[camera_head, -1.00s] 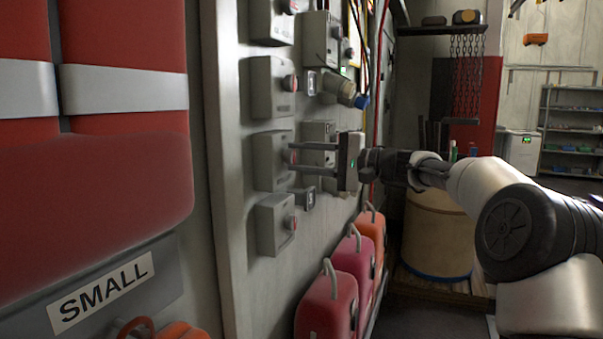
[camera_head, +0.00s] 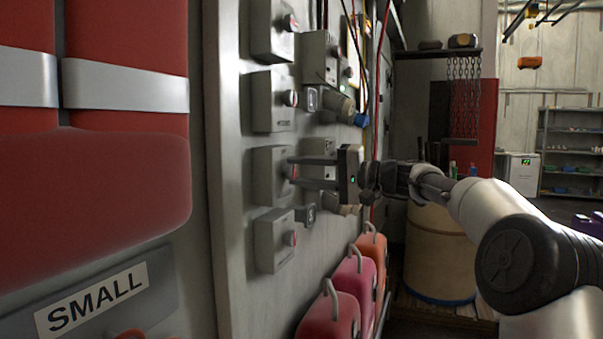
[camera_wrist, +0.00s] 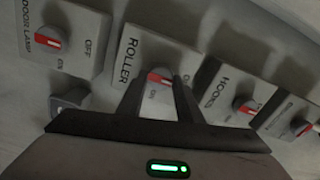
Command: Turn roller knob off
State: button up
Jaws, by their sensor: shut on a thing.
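The roller switch box (camera_wrist: 150,58) is grey, with a white label reading ROLLER, an OFF mark only partly readable and an ON mark. Its red and white knob (camera_wrist: 160,78) sits between the two fingers of my gripper (camera_wrist: 158,82), which is shut on it. The red part of the knob faces left in the wrist view; its exact setting is unclear. In the head view, my gripper (camera_head: 291,172) reaches left to the same box (camera_head: 268,175), third from the top in the column. The fingers partly hide the knob there.
A door lamp box (camera_wrist: 65,38) and a box apparently labelled hooks (camera_wrist: 230,92) flank it closely. Pipe fittings (camera_head: 338,108) stick out nearby. Pink and orange cases (camera_head: 352,280) stand below. A red padded panel (camera_head: 95,190) is at the left.

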jog(key=o, duration=1)
jog(key=shift+o, duration=0.2)
jog(key=shift+d, duration=0.15)
jog(key=v, duration=1.7)
jog(key=shift+p, duration=0.4)
jog(key=shift+s, duration=0.1)
